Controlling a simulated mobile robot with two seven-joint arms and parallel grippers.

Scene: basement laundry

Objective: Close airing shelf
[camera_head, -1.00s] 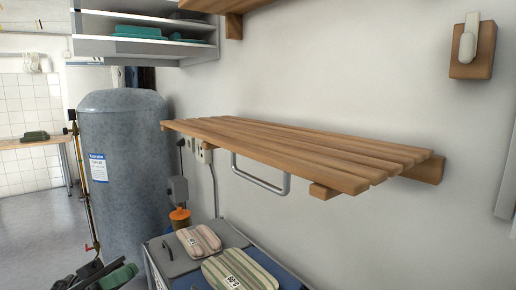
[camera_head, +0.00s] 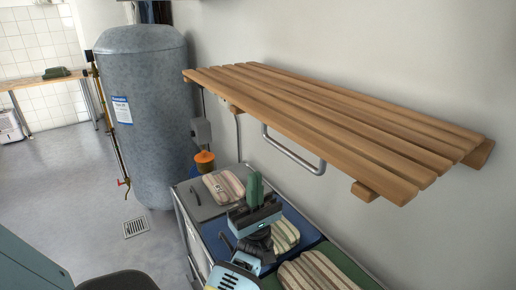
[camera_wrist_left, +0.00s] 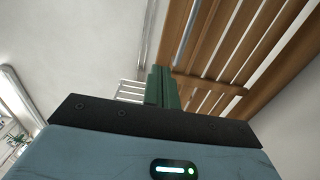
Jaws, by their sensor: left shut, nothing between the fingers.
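The airing shelf (camera_head: 330,118) is a slatted wooden board that stands out level from the wall. A grey metal bar handle (camera_head: 293,152) hangs beneath its front edge. My left gripper (camera_head: 255,188) has green fingers pressed together with nothing between them. It points upward, below the shelf and left of the handle, apart from both. In the left wrist view, the closed fingers (camera_wrist_left: 163,86) stand below the shelf's slatted underside (camera_wrist_left: 235,45). My right gripper is not in view.
Below the shelf is a low unit (camera_head: 202,208) with striped folded cloths (camera_head: 224,187) on it. A grey boiler tank (camera_head: 145,120) stands to the left, with an orange-topped container (camera_head: 204,158) near it. Open floor (camera_head: 70,180) lies at the left.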

